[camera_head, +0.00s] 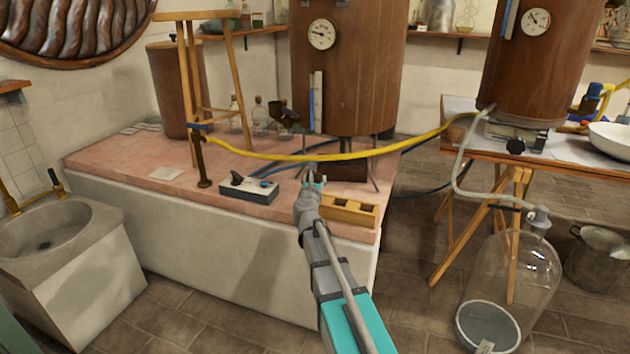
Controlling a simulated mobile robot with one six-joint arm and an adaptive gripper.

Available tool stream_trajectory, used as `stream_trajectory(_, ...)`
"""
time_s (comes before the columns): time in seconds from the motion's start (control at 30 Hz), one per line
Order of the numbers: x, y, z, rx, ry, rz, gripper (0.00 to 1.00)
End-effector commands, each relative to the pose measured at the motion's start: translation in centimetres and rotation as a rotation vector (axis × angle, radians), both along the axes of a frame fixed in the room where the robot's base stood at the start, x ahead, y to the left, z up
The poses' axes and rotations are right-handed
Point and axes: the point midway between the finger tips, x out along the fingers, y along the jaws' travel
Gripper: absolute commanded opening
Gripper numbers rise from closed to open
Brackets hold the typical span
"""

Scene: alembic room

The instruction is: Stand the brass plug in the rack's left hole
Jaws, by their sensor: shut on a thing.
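My gripper (316,179) is over the front right part of the pink-topped bench, just left of and behind the rack. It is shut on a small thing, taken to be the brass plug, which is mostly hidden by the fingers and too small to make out. The rack (352,216) is a yellow wooden block near the bench's front right corner, with dark recesses in its top. My wrist partly covers its left end, so the left hole is not clear.
A grey-blue box (247,190) with a dark knob sits left of my gripper. A yellow hose (290,157) crosses behind it. A large copper vessel (350,80) stands behind on thin legs. A dark upright stand (202,165) is farther left.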

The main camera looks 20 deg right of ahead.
Motion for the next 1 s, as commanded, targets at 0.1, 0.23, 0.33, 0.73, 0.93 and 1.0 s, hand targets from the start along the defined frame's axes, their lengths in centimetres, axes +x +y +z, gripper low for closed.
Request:
stream_trajectory(0.1,0.0,0.0,-0.14,0.0,0.0,0.0,0.11)
stream_trajectory(0.23,0.0,0.0,-0.25,0.0,0.0,0.0,0.11)
stream_trajectory(0.33,0.0,0.0,-0.34,0.0,0.0,0.0,0.11)
stream_trajectory(0.73,0.0,0.0,-0.67,0.0,0.0,0.0,0.11)
stream_trajectory(0.93,0.0,0.0,-0.84,0.0,0.0,0.0,0.11)
stream_trajectory(1.0,0.0,0.0,-0.9,0.0,0.0,0.0,0.11)
